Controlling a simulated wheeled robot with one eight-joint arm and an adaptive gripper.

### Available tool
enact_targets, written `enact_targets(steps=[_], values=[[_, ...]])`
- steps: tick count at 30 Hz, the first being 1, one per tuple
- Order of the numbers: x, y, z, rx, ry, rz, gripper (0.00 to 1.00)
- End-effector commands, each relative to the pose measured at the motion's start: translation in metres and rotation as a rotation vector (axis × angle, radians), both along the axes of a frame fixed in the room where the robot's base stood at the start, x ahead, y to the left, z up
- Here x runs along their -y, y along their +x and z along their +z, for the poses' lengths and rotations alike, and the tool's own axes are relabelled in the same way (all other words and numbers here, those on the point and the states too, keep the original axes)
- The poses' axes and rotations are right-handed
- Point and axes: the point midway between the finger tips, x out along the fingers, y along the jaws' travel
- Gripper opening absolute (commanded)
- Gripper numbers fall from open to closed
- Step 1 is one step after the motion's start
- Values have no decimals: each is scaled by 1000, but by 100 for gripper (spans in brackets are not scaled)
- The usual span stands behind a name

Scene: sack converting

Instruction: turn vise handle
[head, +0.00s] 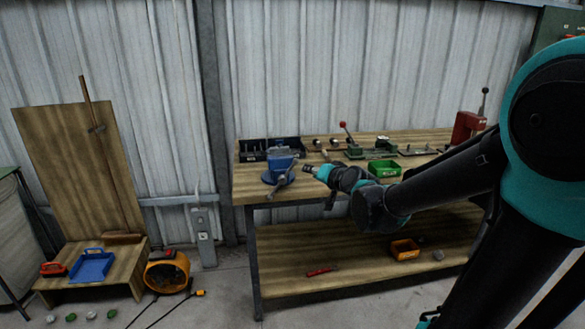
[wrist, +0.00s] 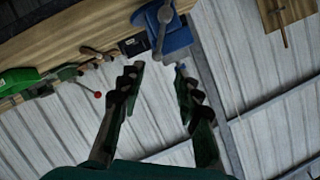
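The blue vise (head: 279,163) stands on the left end of the wooden workbench. Its grey handle (head: 284,183) slants across the vise's front. In the wrist view, the vise (wrist: 178,36) is at the top, and the handle (wrist: 160,36) is a grey bar with a round knob at its upper end. My gripper (head: 308,169) is just right of the vise in the head view. In the wrist view, my gripper (wrist: 159,67) is open and empty, its fingers apart. The handle's lower end lies just above the gap between the fingertips. I cannot tell whether they touch.
The workbench (head: 252,189) also carries a green bin (head: 384,169), a dark organizer (head: 255,149), a red-knobbed lever tool (head: 352,143) and a red press (head: 468,126). A yellow bin (head: 404,249) sits on the lower shelf. An orange fan (head: 167,271) stands on the floor at left.

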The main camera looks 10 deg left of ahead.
Motion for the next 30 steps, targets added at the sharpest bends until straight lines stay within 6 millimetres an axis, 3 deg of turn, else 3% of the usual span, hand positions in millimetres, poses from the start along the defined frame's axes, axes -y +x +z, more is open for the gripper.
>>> enact_targets(steps=[30], values=[[-65,116,-45,-1,-3,1,34]])
